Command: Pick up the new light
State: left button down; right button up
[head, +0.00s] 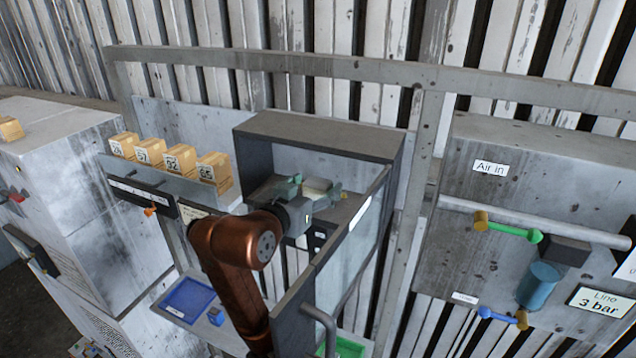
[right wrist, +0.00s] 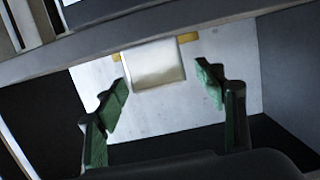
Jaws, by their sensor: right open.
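My right gripper (head: 313,194) reaches into an open-fronted grey cabinet (head: 320,136). Its two green fingers are spread apart and hold nothing. A pale, boxy piece (head: 318,185) sits at the fingers inside the cabinet; I cannot tell for certain that it is the new light. In the right wrist view the open fingers (right wrist: 163,92) stand either side of this cream block (right wrist: 155,65), which has yellow ends behind it. The block lies a little beyond the fingertips, with gaps on both sides. My left gripper is not in view.
The cabinet's open door (head: 345,240) stands close to the right of my arm. Several numbered yellow boxes (head: 180,160) line a shelf on the left. A blue tray (head: 187,300) lies below. A pipe panel (head: 540,200) with coloured valve handles is at right.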

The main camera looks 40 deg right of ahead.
jog(key=shift+x, duration=0.95)
jog(key=shift+a, duration=0.1)
jog(key=shift+s, duration=0.1)
jog(key=shift+c, duration=0.2)
jog(key=shift+a, duration=0.1)
jog(key=shift+c, duration=0.9)
jog(key=c, duration=1.1)
